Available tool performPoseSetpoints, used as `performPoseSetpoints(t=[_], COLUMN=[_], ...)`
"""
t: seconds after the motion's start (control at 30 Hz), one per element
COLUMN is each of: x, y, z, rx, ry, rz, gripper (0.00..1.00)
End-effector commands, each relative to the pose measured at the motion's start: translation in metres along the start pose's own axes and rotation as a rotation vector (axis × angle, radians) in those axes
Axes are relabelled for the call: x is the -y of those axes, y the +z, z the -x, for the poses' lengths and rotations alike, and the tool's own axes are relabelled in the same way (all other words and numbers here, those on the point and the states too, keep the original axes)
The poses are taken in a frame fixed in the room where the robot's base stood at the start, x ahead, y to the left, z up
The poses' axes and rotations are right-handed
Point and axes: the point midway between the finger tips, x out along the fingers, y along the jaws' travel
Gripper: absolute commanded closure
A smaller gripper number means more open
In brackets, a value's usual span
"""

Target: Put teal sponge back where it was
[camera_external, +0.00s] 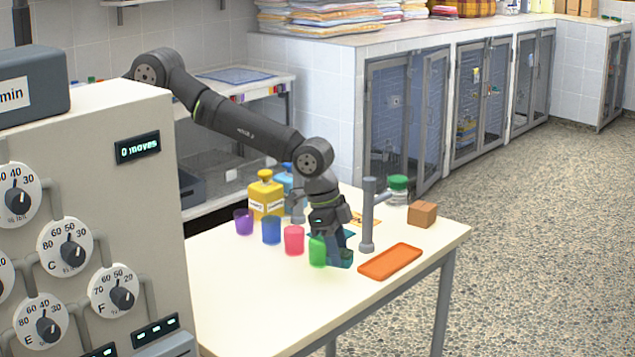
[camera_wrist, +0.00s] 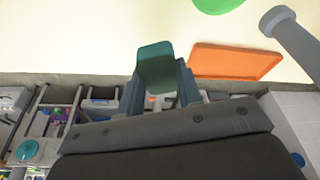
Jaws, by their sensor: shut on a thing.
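The teal sponge (camera_external: 341,259) is held between the fingers of my gripper (camera_external: 333,248), low at the front part of the table. In the wrist view the teal sponge (camera_wrist: 155,62) sticks out between the two fingertips (camera_wrist: 158,85). I cannot tell whether its lower edge touches the table. The orange tray (camera_external: 390,262) lies flat to the right of the sponge, apart from it and empty. It also shows in the wrist view (camera_wrist: 235,64). The green cup (camera_external: 317,251) is close at the left of my gripper.
Pink (camera_external: 294,241), blue (camera_external: 271,231) and purple (camera_external: 243,222) cups stand in a row leftward. A grey post (camera_external: 367,220) rises behind the tray. A brown block (camera_external: 422,214), a green-lidded jar (camera_external: 397,190) and a yellow bottle (camera_external: 265,197) stand farther back. The front left table is clear.

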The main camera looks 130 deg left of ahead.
Motion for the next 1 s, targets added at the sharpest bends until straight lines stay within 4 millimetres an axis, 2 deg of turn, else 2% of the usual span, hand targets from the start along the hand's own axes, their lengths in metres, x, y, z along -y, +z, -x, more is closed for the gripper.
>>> performPoseSetpoints(t=[0.17,0.43,0.8,0.83,0.93,1.0], x=[0.007,0.007,0.006,0.006,0.006,0.006], y=[-0.002,0.009,0.010,0.010,0.010,0.010], z=[-0.009,-0.043,-0.047,-0.047,-0.047,-0.047], rx=[0.001,0.002,0.000,0.000,0.000,0.000], ry=[0.000,-0.001,-0.002,-0.002,-0.002,-0.002], rz=[0.001,0.001,0.001,0.001,0.001,0.001], gripper=[0.89,0.89,0.89,0.66,0.46,0.46])
